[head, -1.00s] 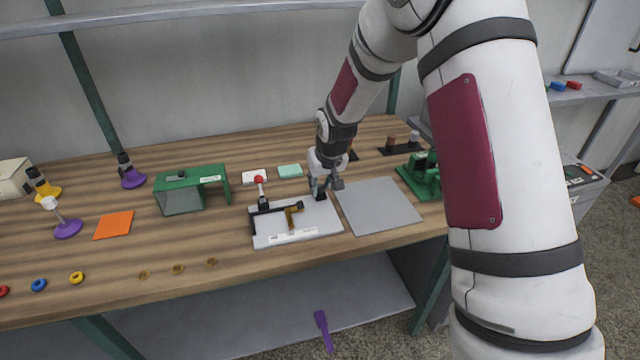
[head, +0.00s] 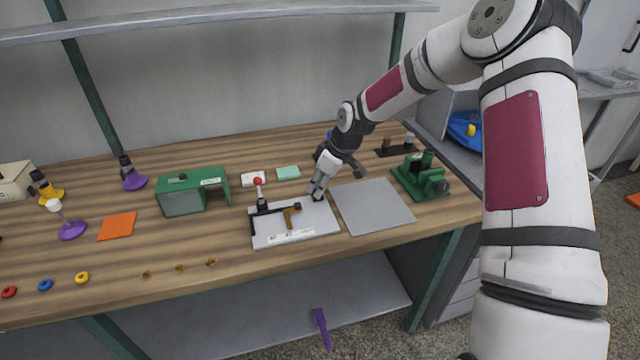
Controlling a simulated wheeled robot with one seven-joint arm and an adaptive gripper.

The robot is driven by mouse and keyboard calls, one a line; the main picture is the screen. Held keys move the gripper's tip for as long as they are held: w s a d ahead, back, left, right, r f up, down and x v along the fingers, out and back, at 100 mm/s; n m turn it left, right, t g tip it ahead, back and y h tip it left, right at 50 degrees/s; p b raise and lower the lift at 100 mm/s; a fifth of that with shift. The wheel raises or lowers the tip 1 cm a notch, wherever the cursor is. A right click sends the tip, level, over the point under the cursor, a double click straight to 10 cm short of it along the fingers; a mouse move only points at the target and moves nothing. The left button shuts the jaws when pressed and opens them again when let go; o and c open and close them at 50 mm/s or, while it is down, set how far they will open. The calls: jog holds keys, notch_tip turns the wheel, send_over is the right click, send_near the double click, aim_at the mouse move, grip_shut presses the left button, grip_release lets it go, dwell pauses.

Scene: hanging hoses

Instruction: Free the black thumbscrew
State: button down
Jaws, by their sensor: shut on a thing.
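A light grey plate (head: 268,236) lies on the bench. It bears a black clamp (head: 264,207) with a red ball handle (head: 257,182), a brown-gold bent piece (head: 289,215) and a white label strip. My gripper (head: 317,194) is low at the plate's back right corner, its arm slanting in from the upper right. The fingers look closed together. A small black piece (head: 318,198) shows at the fingertips; it fits the black thumbscrew, but it is mostly hidden and too small to make out its shape or whether it touches the plate.
A bare grey mat (head: 374,206) lies right of the plate, with a green fixture (head: 423,178) beyond it. A green box-like stand (head: 193,192), a white block and a mint block (head: 288,172) stand left and behind. The bench front is mostly clear, with several small rings.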

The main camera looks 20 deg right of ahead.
dwell(0.5)
jog(key=c, duration=1.3)
grip_release()
jog(key=v, duration=1.2)
jog(key=shift+w, duration=0.1)
